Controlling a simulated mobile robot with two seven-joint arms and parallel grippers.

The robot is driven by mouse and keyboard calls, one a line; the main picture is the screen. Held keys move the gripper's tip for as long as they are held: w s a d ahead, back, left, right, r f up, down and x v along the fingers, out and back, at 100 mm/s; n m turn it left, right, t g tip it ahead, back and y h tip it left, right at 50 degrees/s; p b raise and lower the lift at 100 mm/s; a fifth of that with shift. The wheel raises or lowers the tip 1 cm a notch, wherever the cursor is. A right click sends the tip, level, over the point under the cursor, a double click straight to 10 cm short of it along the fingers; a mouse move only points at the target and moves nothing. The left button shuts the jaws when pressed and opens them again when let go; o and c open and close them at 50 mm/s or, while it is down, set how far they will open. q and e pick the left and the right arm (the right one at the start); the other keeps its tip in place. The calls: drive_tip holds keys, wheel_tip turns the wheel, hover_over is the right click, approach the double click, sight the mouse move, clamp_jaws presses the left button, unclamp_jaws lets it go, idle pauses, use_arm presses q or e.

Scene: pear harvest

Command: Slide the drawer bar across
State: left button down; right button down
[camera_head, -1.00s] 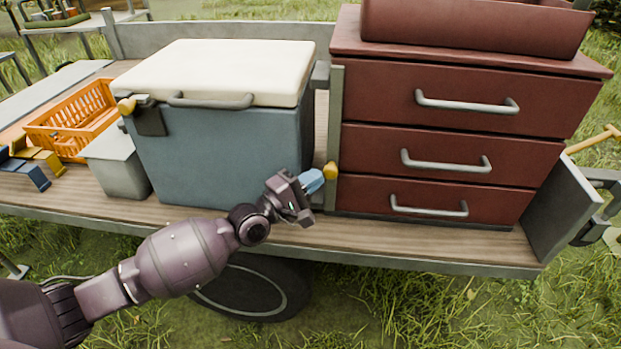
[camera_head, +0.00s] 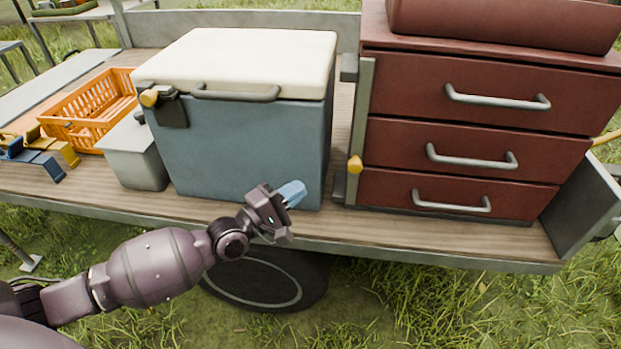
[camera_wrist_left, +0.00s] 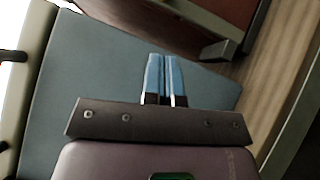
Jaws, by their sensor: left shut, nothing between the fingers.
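The drawer bar (camera_head: 362,125) is an upright grey-green strip along the left edge of the red drawer cabinet (camera_head: 480,80). It stands beside the left ends of the drawer fronts. A yellow knob (camera_head: 355,164) sits low on it. My left gripper (camera_head: 298,190) is shut and empty, with blue fingertips. It is left of the knob, apart from it, in front of the blue cooler's lower right corner. In the left wrist view the blue fingers (camera_wrist_left: 164,75) lie together, with the cooler side behind them. My right gripper is not in view.
The blue cooler (camera_head: 240,150) with a white lid stands left of the cabinet, with a narrow gap between. A grey bin (camera_head: 135,160) and an orange crate (camera_head: 70,120) are farther left. The wooden trailer bed (camera_head: 420,228) has a clear front strip.

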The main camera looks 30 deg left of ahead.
use_arm(q)
drive_tip(key=shift+v, duration=1.8)
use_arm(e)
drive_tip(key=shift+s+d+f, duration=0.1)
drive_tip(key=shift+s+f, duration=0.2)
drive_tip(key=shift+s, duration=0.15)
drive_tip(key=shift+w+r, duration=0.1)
